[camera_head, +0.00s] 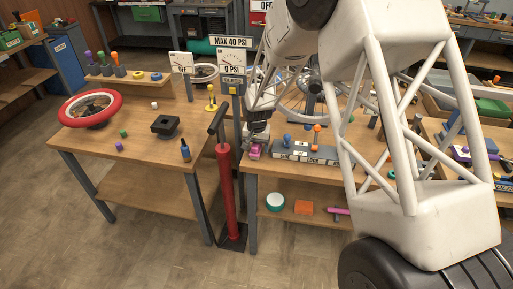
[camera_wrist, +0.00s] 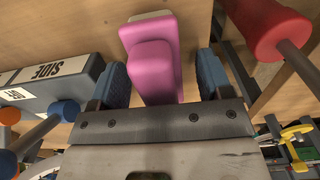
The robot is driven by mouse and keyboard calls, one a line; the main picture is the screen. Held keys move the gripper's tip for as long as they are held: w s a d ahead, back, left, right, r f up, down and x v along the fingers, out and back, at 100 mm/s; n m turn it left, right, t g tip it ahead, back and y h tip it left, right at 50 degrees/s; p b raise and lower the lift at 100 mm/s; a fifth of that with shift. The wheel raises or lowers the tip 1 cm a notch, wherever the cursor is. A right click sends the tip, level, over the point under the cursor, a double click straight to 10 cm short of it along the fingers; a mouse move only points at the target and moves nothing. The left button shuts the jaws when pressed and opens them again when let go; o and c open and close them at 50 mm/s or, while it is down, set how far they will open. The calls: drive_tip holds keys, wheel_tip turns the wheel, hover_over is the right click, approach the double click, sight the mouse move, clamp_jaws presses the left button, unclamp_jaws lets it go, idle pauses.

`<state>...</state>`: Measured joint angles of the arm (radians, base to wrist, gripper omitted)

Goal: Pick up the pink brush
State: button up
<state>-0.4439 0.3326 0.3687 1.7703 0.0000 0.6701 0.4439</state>
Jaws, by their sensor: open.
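The pink brush (camera_wrist: 152,58) lies on the wooden bench top, with a blocky pink body and a pale strip at its far end. In the head view it is a small pink shape (camera_head: 254,151) near the bench's front left corner. My gripper (camera_wrist: 161,80) is open, its two blue fingertips on either side of the brush's near part. A gap shows on each side; the left one is narrow. My gripper's front plate hides the brush's near end. In the head view my gripper is right above the brush and small.
A grey block with switches and labels (camera_wrist: 45,85) stands close left of my gripper in the wrist view. The red pump (camera_wrist: 278,32) is close on the right; it stands on the floor between the benches (camera_head: 227,190). A magenta-handled item (camera_head: 338,211) lies on the lower shelf.

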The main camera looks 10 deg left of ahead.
drive_tip(key=shift+c, duration=0.3)
drive_tip(key=c, duration=1)
drive_tip(key=shift+o, duration=0.2)
drive_tip(key=shift+r, duration=0.1)
drive_tip(key=shift+r, duration=0.7)
wheel_tip(320, 180, up, 2)
drive_tip(key=shift+r, duration=0.15)
drive_tip(key=s+d, duration=0.3)
drive_tip(key=s, duration=0.4)
drive_tip(key=s+d+r, duration=0.1)
drive_tip(key=s+d, duration=0.2)
drive_tip(key=s, duration=0.4)
drive_tip(key=shift+s+d, duration=0.3)
drive_tip(key=shift+d, duration=0.05)
